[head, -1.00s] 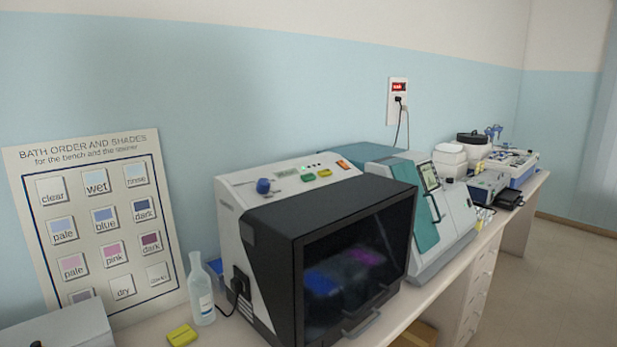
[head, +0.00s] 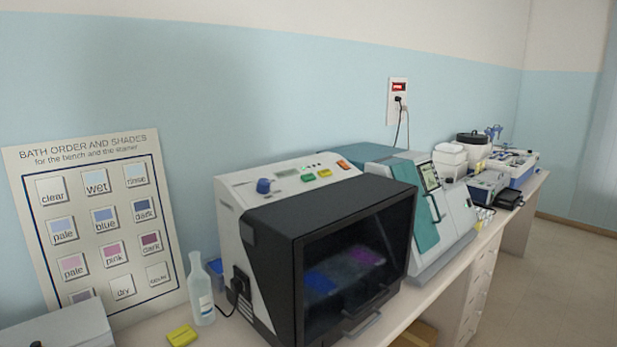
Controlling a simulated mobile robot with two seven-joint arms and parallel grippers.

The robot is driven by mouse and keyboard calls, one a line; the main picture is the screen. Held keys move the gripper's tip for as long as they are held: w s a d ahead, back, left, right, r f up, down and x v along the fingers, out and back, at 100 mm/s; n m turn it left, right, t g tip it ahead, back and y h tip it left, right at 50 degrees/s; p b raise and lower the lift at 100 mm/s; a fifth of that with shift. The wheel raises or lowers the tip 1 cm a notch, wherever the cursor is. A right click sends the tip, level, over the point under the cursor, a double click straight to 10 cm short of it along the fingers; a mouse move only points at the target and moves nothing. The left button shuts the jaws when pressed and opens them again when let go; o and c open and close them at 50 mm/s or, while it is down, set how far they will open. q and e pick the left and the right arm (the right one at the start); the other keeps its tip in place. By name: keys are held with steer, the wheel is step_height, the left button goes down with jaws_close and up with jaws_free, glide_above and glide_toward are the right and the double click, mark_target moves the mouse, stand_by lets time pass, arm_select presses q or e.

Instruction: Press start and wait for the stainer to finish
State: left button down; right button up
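The stainer (head: 345,215), a white and black box with a dark front window, stands on the bench in the middle of the head view. Its window is shut, with a handle (head: 362,322) low on the front. Blue and purple patches (head: 340,270) show dimly through the glass. On its top panel are a blue knob (head: 263,186), a small display (head: 287,177), a green button (head: 308,176), a yellow button (head: 324,173) and an orange button (head: 343,164). The button labels are too small to read. Neither of my grippers is in view.
A teal and white machine (head: 428,205) stands right beside the stainer. A clear bottle (head: 201,295) and a yellow block (head: 182,335) are at its left. A bath-order chart (head: 95,225) leans on the wall. More equipment (head: 490,180) fills the bench's far end.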

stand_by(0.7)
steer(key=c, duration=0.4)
